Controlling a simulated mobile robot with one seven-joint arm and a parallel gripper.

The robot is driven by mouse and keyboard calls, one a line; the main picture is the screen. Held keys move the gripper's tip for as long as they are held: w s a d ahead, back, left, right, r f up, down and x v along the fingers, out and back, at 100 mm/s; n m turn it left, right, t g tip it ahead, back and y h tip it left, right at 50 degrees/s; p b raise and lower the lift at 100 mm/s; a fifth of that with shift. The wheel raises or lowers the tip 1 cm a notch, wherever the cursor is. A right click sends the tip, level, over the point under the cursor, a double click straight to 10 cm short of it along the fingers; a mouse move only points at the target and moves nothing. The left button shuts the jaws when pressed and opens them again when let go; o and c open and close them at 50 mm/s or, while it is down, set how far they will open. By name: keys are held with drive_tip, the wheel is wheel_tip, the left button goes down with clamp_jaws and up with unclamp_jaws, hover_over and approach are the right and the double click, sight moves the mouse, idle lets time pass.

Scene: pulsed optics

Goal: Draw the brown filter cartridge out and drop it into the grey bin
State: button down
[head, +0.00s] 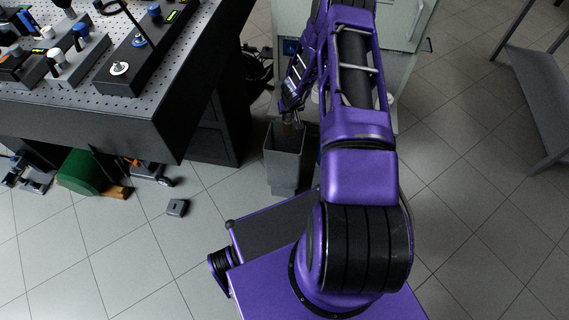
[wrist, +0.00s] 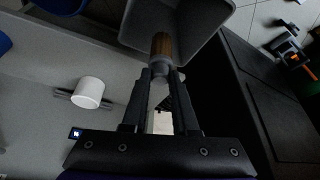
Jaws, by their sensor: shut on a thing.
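The grey bin (head: 283,172) stands upright on the floor by the dark table's end, its mouth open upward. My gripper (head: 292,112) is directly over the bin's mouth in the head view. In the wrist view my gripper (wrist: 161,78) is shut on the grey end of the brown filter cartridge (wrist: 161,44). The cartridge points away from the fingers, toward the bin (wrist: 205,18), and shows against its opening. Whether its far end is inside the rim, I cannot tell.
A perforated optics table (head: 150,112) with mounts stands at left. A pale cabinet (head: 405,60) stands behind my arm. A white cylinder (wrist: 88,92) shows in the wrist view. A green drum (head: 78,172) and a small grey box (head: 178,207) lie on the floor.

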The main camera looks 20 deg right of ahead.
drive_tip(key=c, duration=0.6)
unclamp_jaws()
drive_tip(key=shift+r, duration=0.1)
drive_tip(key=p+v, duration=0.2)
drive_tip(key=v, duration=1.5)
drive_tip(key=shift+r, duration=0.15)
